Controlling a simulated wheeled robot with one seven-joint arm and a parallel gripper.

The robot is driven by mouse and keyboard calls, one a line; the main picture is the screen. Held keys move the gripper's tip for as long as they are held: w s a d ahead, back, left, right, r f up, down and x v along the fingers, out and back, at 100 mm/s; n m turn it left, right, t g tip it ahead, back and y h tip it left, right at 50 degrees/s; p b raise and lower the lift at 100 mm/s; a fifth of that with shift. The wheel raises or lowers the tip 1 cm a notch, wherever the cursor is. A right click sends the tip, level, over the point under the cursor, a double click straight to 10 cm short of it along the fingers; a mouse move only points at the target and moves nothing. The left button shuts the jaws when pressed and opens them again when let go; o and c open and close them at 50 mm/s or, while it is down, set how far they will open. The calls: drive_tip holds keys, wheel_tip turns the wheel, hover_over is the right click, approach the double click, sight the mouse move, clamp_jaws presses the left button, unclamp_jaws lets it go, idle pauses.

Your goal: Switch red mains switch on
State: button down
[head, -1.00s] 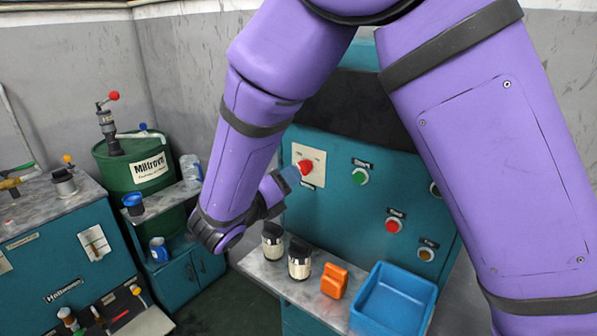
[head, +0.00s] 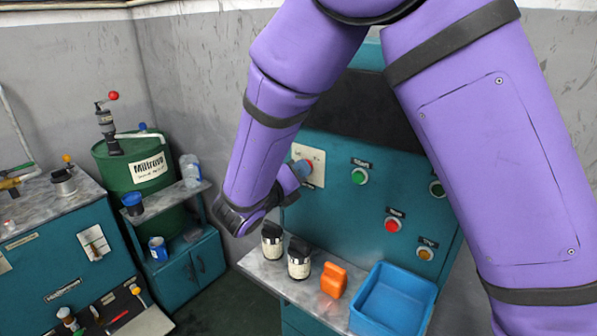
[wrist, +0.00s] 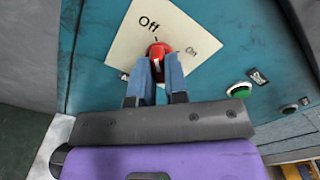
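The red mains switch (wrist: 158,56) is a round knob with a raised grip on a cream plate (wrist: 124,46) marked Off and On. The plate is on the teal panel, and its edge also shows in the head view (head: 319,157). My gripper (wrist: 158,72) faces the knob, with one blue-grey finger on each side of the grip. The narrow gap between the fingertips is filled by the red grip, and they appear shut on it. In the head view my gripper (head: 302,168) hides most of the knob. The knob's exact angle is hard to read.
Green (head: 360,176) and red (head: 393,225) buttons sit on the panel to the right. Below, on a ledge, are two dark-topped jars (head: 299,262), an orange object (head: 334,281) and a blue tray (head: 434,290). A green barrel (head: 112,160) stands at left.

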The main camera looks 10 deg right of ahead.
drive_tip(key=shift+m, duration=0.3)
drive_tip(key=m, duration=1.7)
drive_tip(key=shift+a, duration=0.1)
drive_tip(key=shift+m, duration=0.3)
idle(0.4)
drive_tip(key=c, duration=1.1)
unclamp_jaws()
drive_tip(key=shift+c, duration=0.2)
drive_tip(key=v, duration=1)
drive_tip(key=shift+s+a, duration=0.25)
